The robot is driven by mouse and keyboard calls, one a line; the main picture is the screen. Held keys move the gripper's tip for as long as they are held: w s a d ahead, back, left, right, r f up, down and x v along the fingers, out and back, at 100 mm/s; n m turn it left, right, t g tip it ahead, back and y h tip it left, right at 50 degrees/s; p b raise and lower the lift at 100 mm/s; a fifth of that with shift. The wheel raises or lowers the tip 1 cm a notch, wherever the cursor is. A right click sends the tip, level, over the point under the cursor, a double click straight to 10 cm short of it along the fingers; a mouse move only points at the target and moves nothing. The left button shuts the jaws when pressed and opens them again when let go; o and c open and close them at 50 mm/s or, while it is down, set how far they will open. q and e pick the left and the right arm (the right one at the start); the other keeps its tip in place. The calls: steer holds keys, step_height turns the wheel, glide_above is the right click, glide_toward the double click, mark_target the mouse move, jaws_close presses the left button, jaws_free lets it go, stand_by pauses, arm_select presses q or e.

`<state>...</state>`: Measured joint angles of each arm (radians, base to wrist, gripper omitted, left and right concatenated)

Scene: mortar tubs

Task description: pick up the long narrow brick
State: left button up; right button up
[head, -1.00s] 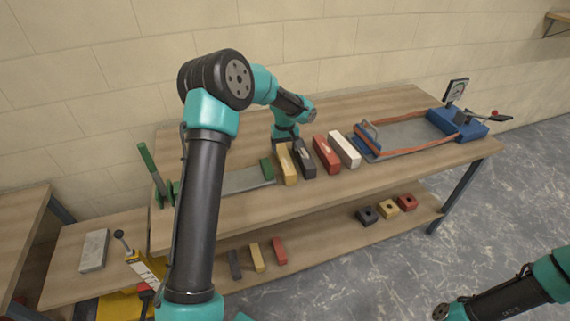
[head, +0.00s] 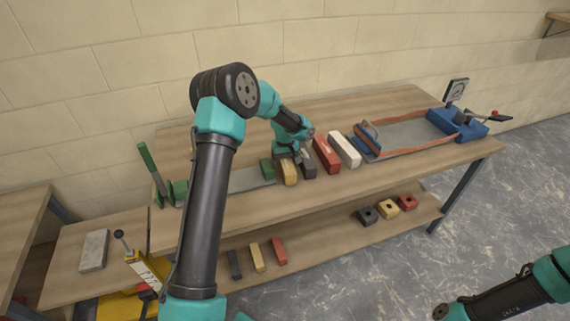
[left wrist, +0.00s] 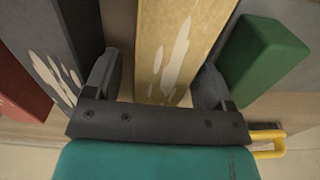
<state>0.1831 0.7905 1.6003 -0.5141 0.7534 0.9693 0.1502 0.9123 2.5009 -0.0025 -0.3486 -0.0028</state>
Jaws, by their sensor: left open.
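A long narrow yellow brick (head: 288,172) with pale patches lies on the bench, at the left end of a row of bricks. My left gripper (head: 295,156) is over the yellow and dark grey bricks and hides their far ends. In the left wrist view my open left gripper (left wrist: 157,82) has one finger on each side of the yellow brick (left wrist: 172,50), with a gap to the brick on both sides. The dark grey brick (left wrist: 62,48) is close beside the left finger. My right gripper is out of view; only part of that arm shows.
A red brick (head: 326,153) and a white brick (head: 345,149) lie to the right. A green block (head: 267,170) on a grey plate is close on the left, near the right finger in the wrist view. A strapped grey tray (head: 410,134) is further right.

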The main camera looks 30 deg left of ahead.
arm_select(q)
steer(key=shift+f, duration=0.1)
stand_by(0.4)
jaws_close()
stand_by(0.5)
